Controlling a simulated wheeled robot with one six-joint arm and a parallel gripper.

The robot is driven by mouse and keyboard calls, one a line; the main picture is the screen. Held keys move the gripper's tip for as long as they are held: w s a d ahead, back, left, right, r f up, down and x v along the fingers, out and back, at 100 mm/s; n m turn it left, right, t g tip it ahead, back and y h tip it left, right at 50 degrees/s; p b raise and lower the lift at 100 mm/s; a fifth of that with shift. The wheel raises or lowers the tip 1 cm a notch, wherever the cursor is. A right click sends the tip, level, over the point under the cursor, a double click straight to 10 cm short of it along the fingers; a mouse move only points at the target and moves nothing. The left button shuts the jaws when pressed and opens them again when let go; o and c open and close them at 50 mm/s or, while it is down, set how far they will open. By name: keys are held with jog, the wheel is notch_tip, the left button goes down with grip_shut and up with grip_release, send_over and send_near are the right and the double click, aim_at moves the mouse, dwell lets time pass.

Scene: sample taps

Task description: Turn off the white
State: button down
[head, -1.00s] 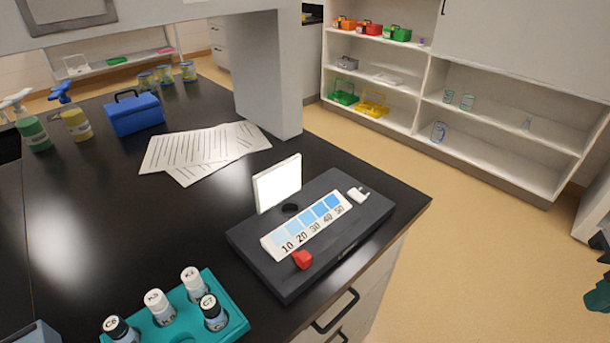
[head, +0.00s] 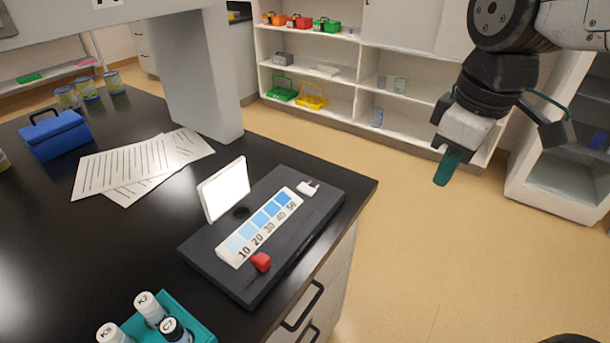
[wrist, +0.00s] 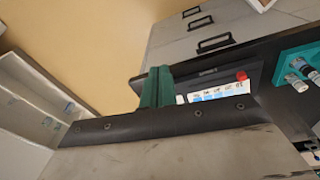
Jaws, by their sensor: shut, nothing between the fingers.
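A black box (head: 300,233) lies on the dark bench near its front right corner. A bright white upright panel (head: 224,190) stands at its back left edge. A small white piece with prongs (head: 308,188) sits on the box's far right end, and a red knob (head: 261,262) sits at its near end. Between them is a blue-shaded strip (head: 262,228) marked 10 to 50. My gripper (head: 447,166) is shut and empty, with teal fingers, in the air right of the bench, apart from the box. In the wrist view the fingers (wrist: 157,88) partly hide the strip; the red knob (wrist: 241,75) shows right of them.
A teal rack (head: 185,312) with several vials stands at the bench's near edge. Papers (head: 140,165) and a blue case (head: 54,136) lie behind. A grey post (head: 200,80) rises behind the panel. White shelves (head: 400,135) stand across open floor.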

jog(key=w+a+n, duration=0.9)
jog(key=w+n, duration=0.2)
jog(key=n, duration=0.9)
send_over(303, 186)
jog(key=s+d, duration=0.1)
jog(key=d, duration=0.1)
notch_tip(303, 186, down, 2)
jog(key=shift+s+a+g+y, duration=0.2)
jog(key=shift+g+y, duration=0.1)
jog(key=shift+y, duration=0.1)
jog(key=f, duration=0.9)
jog(key=w+a+f, duration=0.1)
jog(key=f, duration=0.4)
jog(key=shift+a, duration=0.1)
